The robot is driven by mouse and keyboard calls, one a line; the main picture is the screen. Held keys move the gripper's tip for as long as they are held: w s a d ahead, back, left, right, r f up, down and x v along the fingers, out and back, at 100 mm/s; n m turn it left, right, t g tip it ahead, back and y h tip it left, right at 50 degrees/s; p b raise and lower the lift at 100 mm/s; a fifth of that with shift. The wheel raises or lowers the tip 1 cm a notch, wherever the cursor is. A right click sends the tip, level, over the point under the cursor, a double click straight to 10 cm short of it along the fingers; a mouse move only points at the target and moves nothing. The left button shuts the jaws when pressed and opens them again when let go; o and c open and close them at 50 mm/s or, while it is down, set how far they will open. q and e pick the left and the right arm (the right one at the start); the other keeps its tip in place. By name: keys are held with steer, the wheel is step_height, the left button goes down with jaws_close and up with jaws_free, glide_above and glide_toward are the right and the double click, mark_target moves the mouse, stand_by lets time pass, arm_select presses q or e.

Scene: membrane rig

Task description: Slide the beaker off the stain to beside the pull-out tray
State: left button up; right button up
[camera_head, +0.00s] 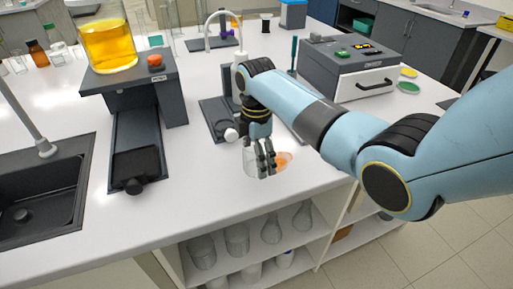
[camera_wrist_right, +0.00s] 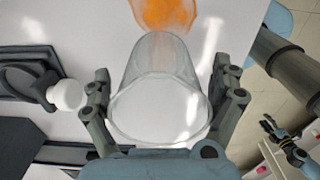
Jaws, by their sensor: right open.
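A clear glass beaker (camera_head: 249,161) stands upright near the front edge of the white bench. An orange stain (camera_head: 284,160) shows at its right side. In the right wrist view the beaker (camera_wrist_right: 160,85) fills the middle, and the stain (camera_wrist_right: 165,12) meets its far end; how much lies under it I cannot tell. My right gripper (camera_head: 262,166) is open, with a finger on each side of the beaker; contact is unclear. The pull-out tray (camera_head: 136,160) appears to be the dark slide below the grey box at left. My left gripper (camera_wrist_right: 283,140) shows small in the wrist view.
A beaker of yellow liquid (camera_head: 108,45) stands on the grey box (camera_head: 150,82). A dark stand (camera_head: 216,118) with a white knob (camera_head: 231,134) is close behind the clear beaker. The sink (camera_head: 45,190) is far left. Bare bench lies between tray and beaker.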

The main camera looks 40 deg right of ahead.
steer(key=c, duration=1.2)
arm_select(q)
steer(key=shift+r, duration=0.1)
arm_select(e)
steer(key=shift+a, duration=0.15)
